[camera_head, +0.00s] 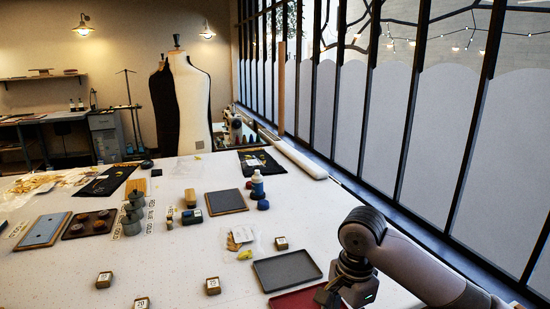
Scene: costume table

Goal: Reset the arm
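My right arm (374,242) reaches in from the lower right over the white table (160,265). My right gripper (335,292) hangs at its end, pointing down over the edge of a dark red tray (296,299). Its fingers are small, dark and partly cut by the lower frame edge, so I cannot tell whether they are open or shut. My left gripper is not in view.
A dark grey tray (287,270) lies beside the red one. Small labelled wooden blocks (213,285) stand near the front. Grey metal pots (133,212), a square pad (226,202) and bottles (258,185) stand farther back. A window wall (400,130) borders the right side.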

